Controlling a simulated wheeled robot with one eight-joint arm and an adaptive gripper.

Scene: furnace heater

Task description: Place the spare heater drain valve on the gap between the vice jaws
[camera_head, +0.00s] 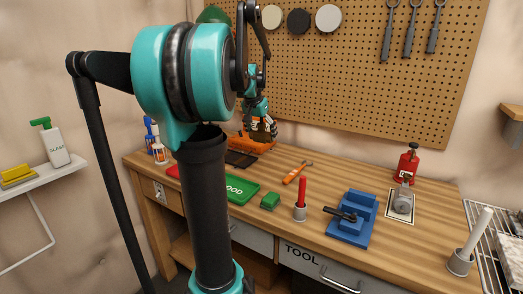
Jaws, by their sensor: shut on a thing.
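My gripper (262,122) is at the back left of the workbench, above an orange tray (240,142). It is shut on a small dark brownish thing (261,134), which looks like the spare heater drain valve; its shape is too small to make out. My own arm hides part of this area. The blue vice (362,206) stands on the right half of the bench, well apart from my gripper, with a dark handle (341,214) at its left. The gap between its jaws is hard to see from here.
A white candle-like stick (477,232) stands front right.

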